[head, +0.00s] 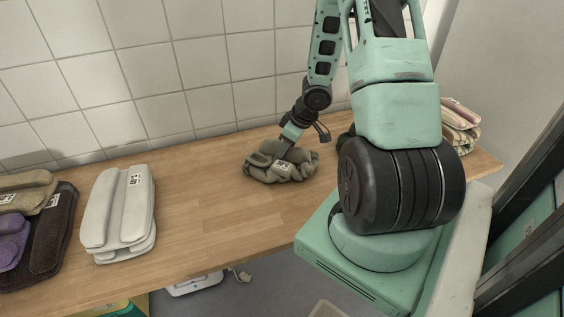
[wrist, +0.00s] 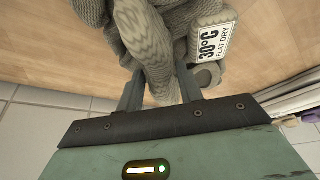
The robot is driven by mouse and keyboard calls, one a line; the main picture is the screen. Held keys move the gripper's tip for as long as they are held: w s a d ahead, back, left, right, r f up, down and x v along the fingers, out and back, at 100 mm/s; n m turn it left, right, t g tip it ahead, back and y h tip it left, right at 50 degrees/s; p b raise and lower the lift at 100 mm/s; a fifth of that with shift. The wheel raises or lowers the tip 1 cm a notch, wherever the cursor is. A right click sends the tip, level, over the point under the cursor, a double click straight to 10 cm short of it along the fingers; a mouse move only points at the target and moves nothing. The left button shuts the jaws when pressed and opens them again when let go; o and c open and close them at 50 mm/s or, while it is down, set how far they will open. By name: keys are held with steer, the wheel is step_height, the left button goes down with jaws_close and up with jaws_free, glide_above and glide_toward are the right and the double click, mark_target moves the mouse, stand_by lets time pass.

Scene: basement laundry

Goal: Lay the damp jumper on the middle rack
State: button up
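The jumper (head: 281,165) is a crumpled grey-green knit heap on the wooden counter. Its white tag reads 30°C FLAT DRY in the wrist view, where the knit (wrist: 158,45) fills the top middle. My gripper (head: 284,153) is down at the heap, pointing into its top. In the wrist view my gripper's fingers (wrist: 159,82) stand apart on either side of a thick knit fold. I cannot tell whether they press on it. I cannot make out a middle rack for certain in either view.
The wooden counter (head: 200,215) runs along the tiled wall. White folded pieces (head: 120,212) lie to the left, beside a dark mat (head: 62,225) with purple and tan bundles. Striped folded cloths (head: 460,125) lie at the right end. Dark rails (head: 520,255) stand at the right edge.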

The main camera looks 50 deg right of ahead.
jaws_close()
